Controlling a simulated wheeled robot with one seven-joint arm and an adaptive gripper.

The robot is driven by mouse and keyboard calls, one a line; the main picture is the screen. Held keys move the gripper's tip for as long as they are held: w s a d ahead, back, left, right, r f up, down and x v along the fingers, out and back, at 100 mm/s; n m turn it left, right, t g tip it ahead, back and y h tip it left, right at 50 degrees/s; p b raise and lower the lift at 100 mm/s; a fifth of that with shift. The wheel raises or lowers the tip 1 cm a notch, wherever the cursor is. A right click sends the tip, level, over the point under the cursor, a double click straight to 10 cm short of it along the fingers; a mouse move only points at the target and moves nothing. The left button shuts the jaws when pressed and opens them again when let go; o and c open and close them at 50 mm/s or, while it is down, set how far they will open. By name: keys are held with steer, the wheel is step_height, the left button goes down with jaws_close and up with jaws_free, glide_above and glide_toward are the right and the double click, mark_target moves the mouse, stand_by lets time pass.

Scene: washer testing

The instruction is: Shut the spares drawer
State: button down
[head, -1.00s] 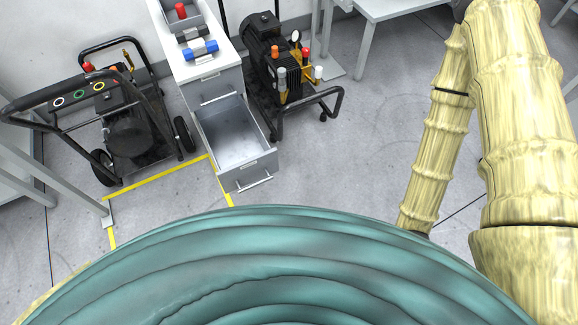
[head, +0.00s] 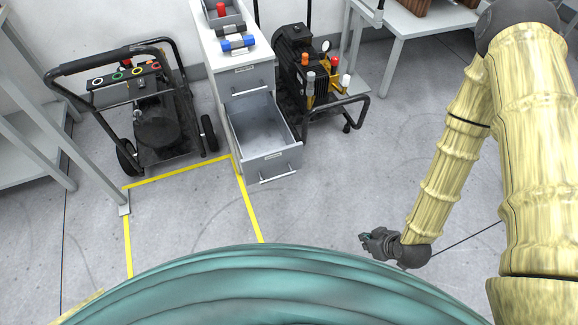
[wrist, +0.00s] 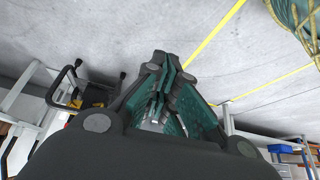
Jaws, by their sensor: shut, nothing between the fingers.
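The spares drawer (head: 266,161) is the lower drawer of a narrow grey cabinet (head: 231,66) in the head view. It is pulled out, and its inside looks empty. A bar handle (head: 279,174) runs across its front. My gripper (head: 366,239) is right of the drawer and nearer to me, well apart from it. In the wrist view the fingers of my gripper (wrist: 168,62) are closed together with nothing between them. I cannot make out the drawer clearly in the wrist view.
A black wheeled machine (head: 150,125) stands left of the cabinet, and a pump unit (head: 312,75) stands close to the drawer's right. Yellow tape (head: 180,172) marks the floor. A table (head: 425,22) stands at the back right. The floor between gripper and drawer is clear.

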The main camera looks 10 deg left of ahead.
steer(key=w+a+f+n+t+y+b, duration=0.25)
steer(key=w+a+n+y+b, duration=0.35)
steer(key=w+a+n+b, duration=0.5)
steer(key=n+g+y+b, duration=0.3)
steer(key=n+y+b, duration=0.5)
steer(key=n, duration=0.7)
glide_toward(277, 153)
steer(key=s+a, duration=0.2)
steer(key=s, duration=0.1)
steer(key=w+a, duration=0.2)
steer(key=shift+w+b, duration=0.3)
steer(key=shift+w, duration=0.05)
steer(key=shift+w+a, duration=0.4)
steer(key=shift+w, duration=0.15)
steer(key=shift+w, duration=0.1)
